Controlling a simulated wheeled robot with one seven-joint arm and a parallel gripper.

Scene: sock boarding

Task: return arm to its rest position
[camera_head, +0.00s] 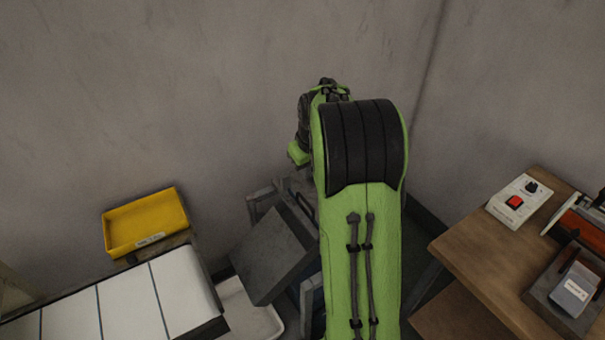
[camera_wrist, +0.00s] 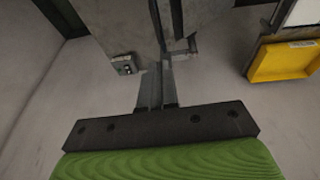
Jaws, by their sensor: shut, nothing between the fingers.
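My green and black arm (camera_head: 362,230) rises through the middle of the head view, bent at a black-banded joint near the wall. My gripper is hidden behind the arm in that view. In the wrist view my gripper (camera_wrist: 157,70) shows as two grey fingers close together beyond a dark crossbar with a green body below it. The fingers are shut and hold nothing. A grey metal structure lies beyond the fingertips in that view; I cannot tell whether they touch it.
A yellow bin (camera_head: 145,222) stands at left behind a white slatted conveyor (camera_head: 120,305). A tilted grey plate (camera_head: 272,255) on a frame is close left of my arm. A wooden table (camera_head: 475,255) at right carries a red-button control box (camera_head: 517,202). Walls close off the back.

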